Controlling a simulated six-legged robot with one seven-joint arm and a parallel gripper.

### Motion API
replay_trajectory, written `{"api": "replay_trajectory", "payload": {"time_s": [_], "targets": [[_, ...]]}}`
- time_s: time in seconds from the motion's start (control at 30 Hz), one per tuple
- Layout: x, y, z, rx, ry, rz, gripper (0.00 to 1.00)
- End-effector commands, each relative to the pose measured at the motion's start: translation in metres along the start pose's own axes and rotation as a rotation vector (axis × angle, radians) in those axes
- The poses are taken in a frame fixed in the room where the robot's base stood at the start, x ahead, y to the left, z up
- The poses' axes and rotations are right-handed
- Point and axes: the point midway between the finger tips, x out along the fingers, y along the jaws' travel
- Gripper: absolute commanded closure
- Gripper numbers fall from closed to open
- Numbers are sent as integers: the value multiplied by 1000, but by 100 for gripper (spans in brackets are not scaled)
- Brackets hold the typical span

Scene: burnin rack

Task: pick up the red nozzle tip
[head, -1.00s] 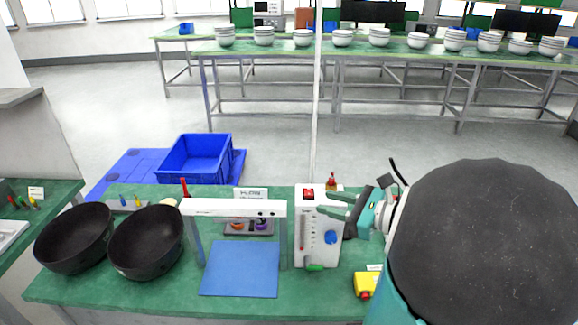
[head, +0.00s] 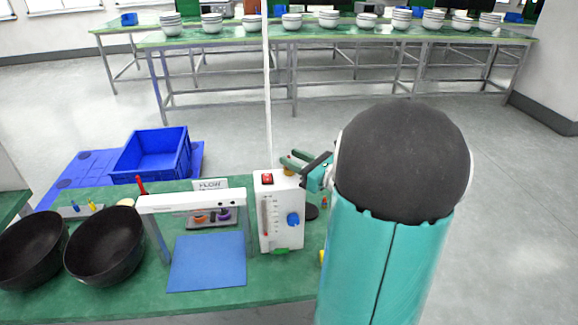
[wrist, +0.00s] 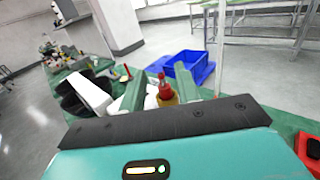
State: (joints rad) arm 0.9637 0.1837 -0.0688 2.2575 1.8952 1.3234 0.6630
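A bottle with a red pointed nozzle tip (wrist: 163,88) on an amber body (wrist: 168,99) stands between my gripper's fingers in the wrist view. My gripper (wrist: 160,94) is open, with one green finger on each side of the red tip; contact is not clear. In the head view my gripper (head: 291,162) is at the back right of the white flow meter box (head: 281,228), just above its top. There the box and fingers hide most of the bottle, and only a bit of amber shows. Another slim red tip (head: 141,185) stands behind the white frame.
The white frame (head: 192,199) stands over a blue mat (head: 207,262), left of the box. Two black bowls (head: 104,247) are farther left. A blue crate (head: 153,152) sits behind the bench. A thin white pole (head: 267,100) rises behind the box.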

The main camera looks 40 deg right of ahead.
Motion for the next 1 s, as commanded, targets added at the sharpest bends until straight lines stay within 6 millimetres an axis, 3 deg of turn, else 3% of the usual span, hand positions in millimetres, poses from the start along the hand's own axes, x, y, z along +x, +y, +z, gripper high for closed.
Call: {"api": "replay_trajectory", "payload": {"time_s": [0.23, 0.47, 0.67, 1.0], "targets": [[36, -1, -2, -1, 0, 2, 68], [40, -1, -2, -1, 0, 0, 68], [39, -1, -2, -1, 0, 0, 100], [39, -1, -2, -1, 0, 0, 100]]}}
